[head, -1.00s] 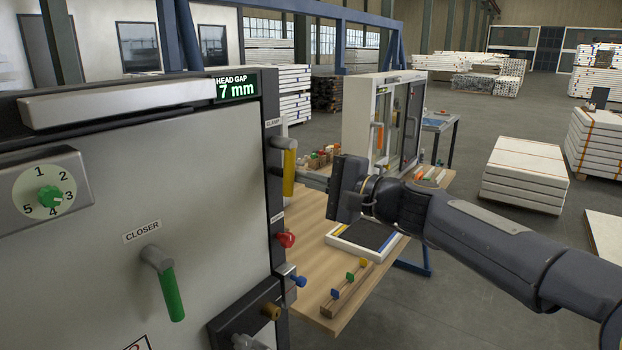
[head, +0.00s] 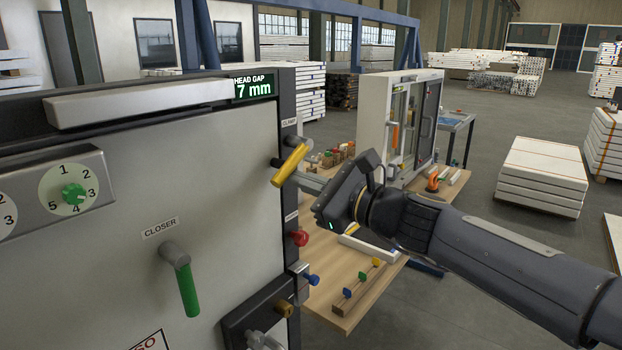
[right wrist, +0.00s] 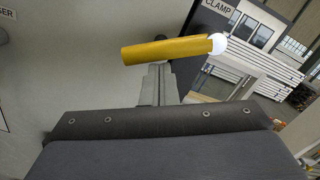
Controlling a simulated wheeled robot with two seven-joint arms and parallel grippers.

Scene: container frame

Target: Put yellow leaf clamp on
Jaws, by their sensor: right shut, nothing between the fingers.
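The yellow clamp lever (head: 291,166) is on the door edge of the large machine panel, under the CLAMP label. It is tilted, with its lower end toward the left. In the right wrist view the yellow lever (right wrist: 170,49) lies nearly level across the top, with a white round end at the right. My right gripper (head: 303,180) is shut and empty. Its fingertips (right wrist: 157,80) are right at the lever, seemingly against its side; exact contact is hard to tell. My left gripper is not in view.
A red knob (head: 300,238), a blue knob (head: 312,279) and a brass knob (head: 285,309) sit below along the same edge. The green CLOSER handle (head: 186,283) hangs on the panel. A wooden table (head: 335,310) with small parts stands behind.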

